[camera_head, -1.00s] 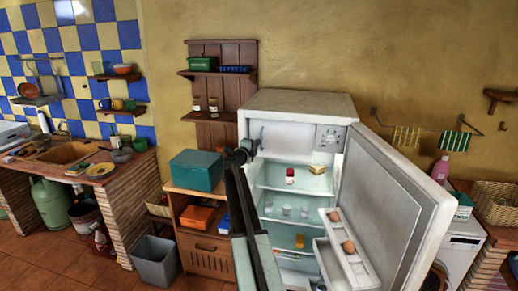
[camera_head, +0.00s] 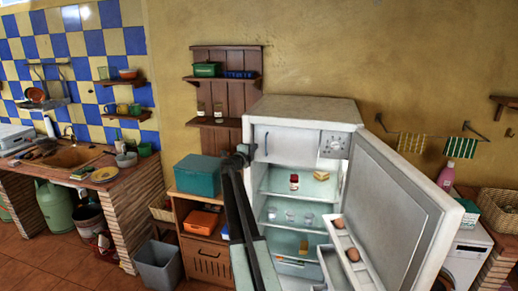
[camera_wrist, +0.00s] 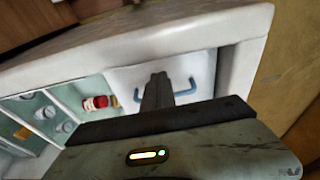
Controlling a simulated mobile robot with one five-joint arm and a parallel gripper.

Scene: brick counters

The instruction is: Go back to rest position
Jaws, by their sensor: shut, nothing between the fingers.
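My gripper (camera_head: 242,152) is at the end of my raised dark arm, in front of the left edge of the open white fridge (camera_head: 305,109). In the wrist view, my gripper (camera_wrist: 157,88) has its fingers together with nothing held. Behind them is the white freezer flap (camera_wrist: 195,68) with a blue handle, at the top of the fridge. Whether the fingertips touch the flap cannot be told. The fridge door (camera_head: 400,190) stands wide open to the right.
A red-lidded jar (camera_head: 294,183) stands on the fridge's upper shelf, with glasses below. A teal box (camera_head: 197,176) sits on the wooden cabinet (camera_head: 207,260) left of the fridge. A wooden wall shelf (camera_head: 226,80) hangs above. A grey bin (camera_head: 158,265) stands on the floor.

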